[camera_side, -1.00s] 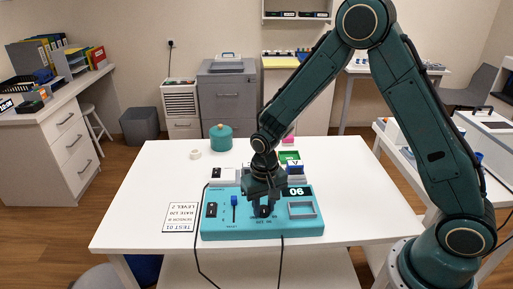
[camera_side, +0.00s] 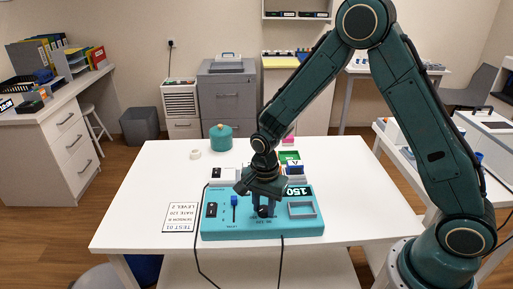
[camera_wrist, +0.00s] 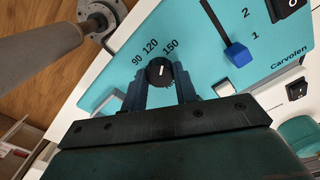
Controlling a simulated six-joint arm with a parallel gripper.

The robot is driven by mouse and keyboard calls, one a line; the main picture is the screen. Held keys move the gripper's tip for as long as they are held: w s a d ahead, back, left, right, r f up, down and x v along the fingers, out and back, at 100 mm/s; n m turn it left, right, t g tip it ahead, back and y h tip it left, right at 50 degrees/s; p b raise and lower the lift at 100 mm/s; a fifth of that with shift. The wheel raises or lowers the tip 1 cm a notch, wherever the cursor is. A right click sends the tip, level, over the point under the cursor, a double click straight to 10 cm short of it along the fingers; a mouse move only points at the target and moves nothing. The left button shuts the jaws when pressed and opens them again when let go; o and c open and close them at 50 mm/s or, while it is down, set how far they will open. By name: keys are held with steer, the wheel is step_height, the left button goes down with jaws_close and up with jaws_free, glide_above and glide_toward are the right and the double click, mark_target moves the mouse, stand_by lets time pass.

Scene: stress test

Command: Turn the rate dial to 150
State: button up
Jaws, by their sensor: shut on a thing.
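The teal control box (camera_side: 220,228) lies on the white table. Its black rate dial (camera_wrist: 160,70) sits between the two fingers of my gripper (camera_wrist: 160,92) in the wrist view. The numbers 90, 120 and 150 are printed around the dial, and its white mark points roughly toward 150. My gripper (camera_side: 264,208) is shut on the dial, which is mostly hidden in the side view. The box's display (camera_side: 299,191) reads 150.
A blue-knobbed lever (camera_side: 234,201) and a black switch (camera_side: 211,210) are left of the dial on the box. A card (camera_side: 181,217) lies to the left, listing "RATE 120". A teal pot (camera_side: 221,137) stands behind. Dark cables hang over the front edge.

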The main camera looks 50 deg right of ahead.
mark_target(263, 208)
steer(key=shift+m, duration=1.3)
steer(key=o, duration=1)
step_height(263, 208, up, 14)
steer(key=shift+f, duration=0.1)
